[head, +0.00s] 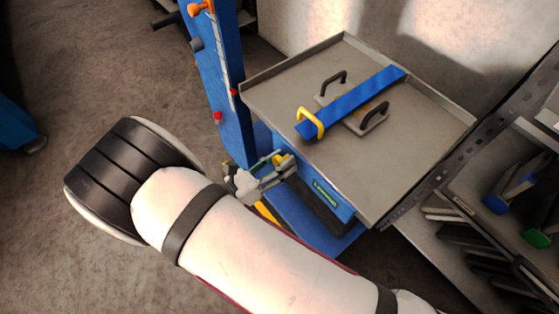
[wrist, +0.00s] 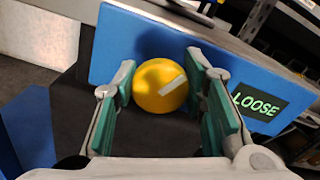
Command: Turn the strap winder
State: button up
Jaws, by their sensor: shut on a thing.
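The strap winder shows as a round yellow knob (wrist: 161,85) with a pale mark on its face, on the blue front of the cart in the wrist view. My gripper (wrist: 166,92) has its green-padded fingers on either side of the knob and is shut on it. In the head view my gripper (head: 274,171) is at the cart's front edge, largely hiding the knob. A display (wrist: 258,104) to the right of the knob reads "LOOSE". A blue strap (head: 355,101) runs over a flat die with dark handles (head: 376,115), ending at a yellow hook (head: 310,123).
The grey tray top (head: 400,165) has a raised rim. A blue post (head: 222,85) stands to its left. A rack (head: 490,200) with dark, blue and green-handled items is at the right. Open floor (head: 75,75) lies to the left.

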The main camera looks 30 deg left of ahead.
jog(key=n, duration=0.5)
jog(key=shift+a+n, duration=0.15)
jog(key=shift+n, duration=0.15)
dwell(0.4)
jog(key=o, duration=1.1)
jog(key=shift+o, duration=0.2)
jog(key=shift+s, duration=0.1)
jog(key=v, duration=0.7)
jog(key=shift+s+a, duration=0.1)
jog(key=shift+s, duration=0.1)
